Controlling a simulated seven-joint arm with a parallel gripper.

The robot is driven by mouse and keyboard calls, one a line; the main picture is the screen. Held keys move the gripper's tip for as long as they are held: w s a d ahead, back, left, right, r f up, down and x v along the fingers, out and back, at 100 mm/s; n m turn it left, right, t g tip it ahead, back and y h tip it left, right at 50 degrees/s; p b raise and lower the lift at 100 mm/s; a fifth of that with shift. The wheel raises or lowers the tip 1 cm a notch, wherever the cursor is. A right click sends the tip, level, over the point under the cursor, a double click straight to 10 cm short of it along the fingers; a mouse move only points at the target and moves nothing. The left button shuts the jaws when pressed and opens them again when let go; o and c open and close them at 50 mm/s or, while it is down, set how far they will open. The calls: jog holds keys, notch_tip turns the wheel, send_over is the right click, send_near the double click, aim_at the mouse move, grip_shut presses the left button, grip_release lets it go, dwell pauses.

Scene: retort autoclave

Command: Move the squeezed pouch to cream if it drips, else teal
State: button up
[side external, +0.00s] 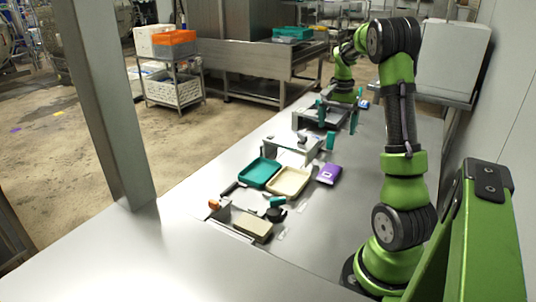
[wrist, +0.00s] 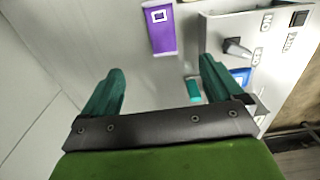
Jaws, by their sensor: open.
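A purple pouch (side external: 329,175) with a white label square lies flat on the table, right of the cream tray (side external: 289,183). It also shows at the top of the wrist view (wrist: 162,30). The teal tray (side external: 259,173) sits beside the cream one; both look empty. My gripper (side external: 339,113) is over the far part of the table, beyond the pouch. In the wrist view its teal fingers (wrist: 160,88) are wide apart with nothing between them. I see no drip on the pouch, but its underside is hidden.
A pale fixture (side external: 293,144) with a knob stands behind the trays; its labelled panel (wrist: 225,24) shows in the wrist view. A teal piece (wrist: 194,90) is near my right finger. A low fixture with a beige block (side external: 252,224) is in front. The table's near side is clear.

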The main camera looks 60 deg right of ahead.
send_over(330, 169)
jog(key=f, duration=1.1)
jog(key=shift+s+a+f, duration=0.2)
jog(key=shift+s+a, duration=0.05)
jog(key=shift+a, duration=0.1)
jog(key=shift+w+d+f, duration=0.1)
jog(key=shift+d+f, duration=0.1)
jog(key=shift+f, duration=1.2)
jog(key=shift+w+d+f, duration=0.1)
jog(key=shift+d+f, duration=0.05)
jog(key=shift+f, duration=1.2)
jog(key=shift+c, duration=0.2)
jog(key=shift+r, duration=0.15)
jog(key=c, duration=1.2)
